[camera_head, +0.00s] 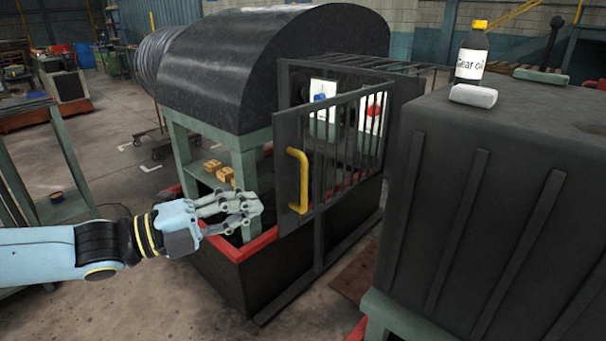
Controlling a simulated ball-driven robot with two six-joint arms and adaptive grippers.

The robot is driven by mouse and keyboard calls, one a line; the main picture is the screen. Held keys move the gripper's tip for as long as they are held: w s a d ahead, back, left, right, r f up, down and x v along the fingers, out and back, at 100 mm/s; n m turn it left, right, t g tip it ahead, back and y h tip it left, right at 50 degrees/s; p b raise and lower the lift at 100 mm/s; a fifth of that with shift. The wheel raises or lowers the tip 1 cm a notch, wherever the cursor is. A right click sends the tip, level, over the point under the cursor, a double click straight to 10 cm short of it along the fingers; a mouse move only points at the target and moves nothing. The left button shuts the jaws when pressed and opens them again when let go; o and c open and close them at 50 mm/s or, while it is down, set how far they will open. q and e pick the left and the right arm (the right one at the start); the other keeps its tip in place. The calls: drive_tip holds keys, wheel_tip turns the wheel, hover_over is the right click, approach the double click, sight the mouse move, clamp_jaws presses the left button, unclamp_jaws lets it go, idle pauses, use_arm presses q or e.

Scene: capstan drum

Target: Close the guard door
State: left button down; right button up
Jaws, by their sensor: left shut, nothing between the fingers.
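The guard door (291,170) is a dark barred panel with a solid plate at its left end. It stands ajar, swung out from the dark cage frame around the machine's opening. A yellow handle (299,181) is fixed upright on the plate. My left gripper (255,208) is shut and empty, a little left of the plate and handle and apart from them in the picture. Behind the bars a white panel with a blue knob (320,99) and one with a red knob (374,108) show. My right gripper is not in view.
The black drum housing (265,65) rises behind the door. A red-rimmed dark base (243,247) lies below it. A large dark ribbed block (485,190) stands close on the right, bearing a gear oil bottle (471,58) and a pale block (473,96). Floor shows at the lower left.

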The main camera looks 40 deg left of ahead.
sight(281, 184)
use_arm(q)
drive_tip(key=w+b, duration=0.2)
drive_tip(key=w, duration=0.7)
drive_tip(key=shift+w+d+f, duration=0.1)
drive_tip(key=shift+d, duration=0.05)
drive_tip(key=shift+a, duration=0.4)
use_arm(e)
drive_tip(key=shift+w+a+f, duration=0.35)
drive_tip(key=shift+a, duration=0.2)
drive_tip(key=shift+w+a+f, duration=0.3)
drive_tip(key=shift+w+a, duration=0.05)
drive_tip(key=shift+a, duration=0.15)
